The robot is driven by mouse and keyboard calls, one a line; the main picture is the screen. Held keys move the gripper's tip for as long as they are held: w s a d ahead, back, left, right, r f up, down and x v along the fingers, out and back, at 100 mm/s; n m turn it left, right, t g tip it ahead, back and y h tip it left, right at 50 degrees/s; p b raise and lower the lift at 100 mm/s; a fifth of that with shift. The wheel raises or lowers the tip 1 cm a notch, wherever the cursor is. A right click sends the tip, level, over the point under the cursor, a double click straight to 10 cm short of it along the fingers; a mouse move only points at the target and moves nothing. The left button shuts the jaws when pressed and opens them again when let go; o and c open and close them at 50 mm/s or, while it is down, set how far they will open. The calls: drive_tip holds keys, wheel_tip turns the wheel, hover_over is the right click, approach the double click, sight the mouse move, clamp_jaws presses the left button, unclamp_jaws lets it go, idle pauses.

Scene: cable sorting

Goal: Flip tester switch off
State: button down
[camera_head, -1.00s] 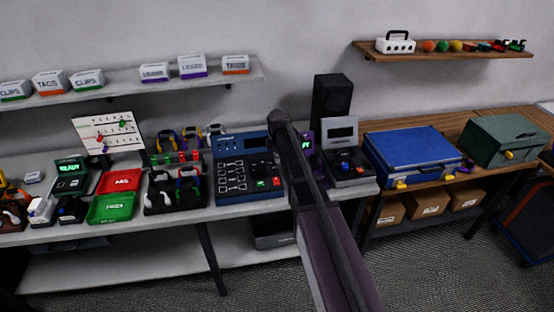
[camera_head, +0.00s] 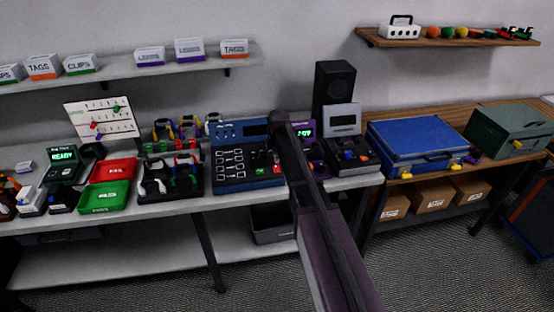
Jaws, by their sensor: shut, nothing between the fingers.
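The picture does not clearly name one device as the tester. A blue console (camera_head: 228,183) with a dark display, black controls, a green button and a red button stands mid-bench, partly behind my arm. A purple device (camera_head: 312,150) with a lit green readout is just right of my arm. A dark device (camera_head: 62,165) at the left reads READY. No switch is large enough to read its position. My arm rises from the bottom and its visible end is in front of the blue console's right edge. My gripper does not show; the arm hides that area.
A grey-screened device (camera_head: 352,152) and a black speaker (camera_head: 335,88) stand right of my arm. A blue case (camera_head: 415,143) and a green toolbox (camera_head: 505,130) sit on the wooden bench. A red tray (camera_head: 114,169) and a green tray (camera_head: 104,196) lie left.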

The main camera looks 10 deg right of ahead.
sight(277, 169)
drive_tip(key=shift+w+f+b, duration=0.15)
drive_tip(key=shift+f+b, duration=0.85)
drive_tip(key=shift+f, duration=0.3)
